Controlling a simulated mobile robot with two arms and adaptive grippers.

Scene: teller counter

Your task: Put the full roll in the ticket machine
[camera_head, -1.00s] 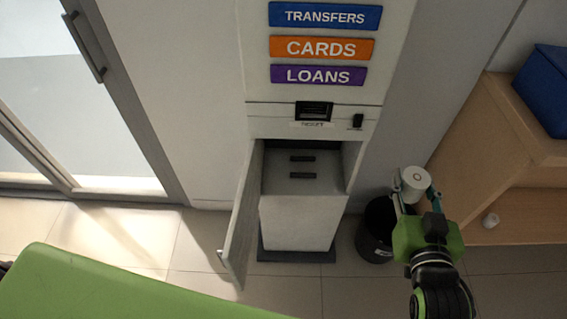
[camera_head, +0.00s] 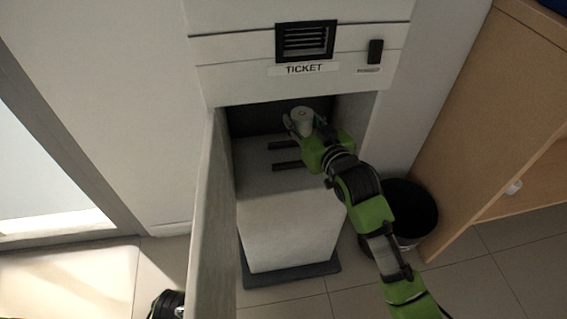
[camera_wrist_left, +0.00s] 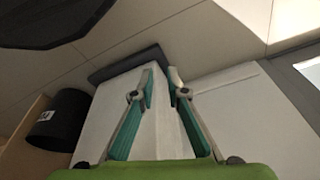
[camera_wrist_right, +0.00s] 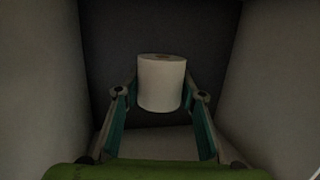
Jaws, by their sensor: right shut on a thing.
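The white paper roll (camera_head: 302,120) is held upright in my right gripper (camera_head: 303,127), inside the open bay of the ticket machine (camera_head: 300,88). The right wrist view shows the roll (camera_wrist_right: 161,84) between the two fingers, with the bay's dark back wall behind it. Two dark bars (camera_head: 285,166) lie on the bay's floor, left of and below the roll. The machine's door (camera_head: 211,225) hangs open on the left. My left gripper (camera_wrist_left: 160,78) is open and empty in its wrist view, pointing toward the machine's white lower body (camera_wrist_left: 150,128).
A dark bin (camera_head: 409,208) stands on the floor right of the machine, close to my right arm. The bay's side walls are close around my right gripper.

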